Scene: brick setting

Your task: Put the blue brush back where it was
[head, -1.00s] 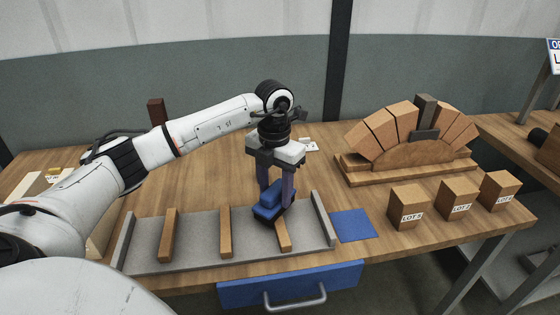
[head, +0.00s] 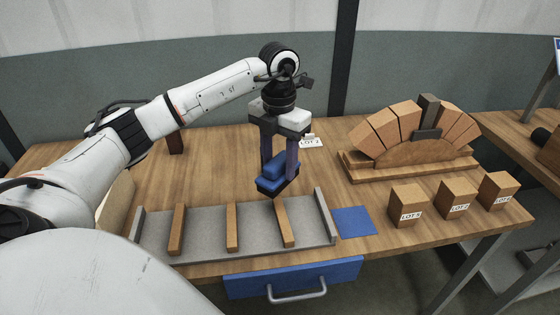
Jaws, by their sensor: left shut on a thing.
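The blue brush (head: 278,176) has a blue body and a dark underside. My left gripper (head: 279,160) points down and is shut on it, holding it above the back edge of the grey tray (head: 206,232). A flat blue mat (head: 354,221) lies bare on the table just right of the tray. My right gripper is not in view.
The tray holds wooden strips (head: 232,227) with gaps between them. A brick arch on a wooden base (head: 412,158) stands at the back right. Labelled blocks (head: 407,205) stand at the front right. A blue drawer (head: 293,278) is below the table edge. A label card (head: 311,142) lies behind the gripper.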

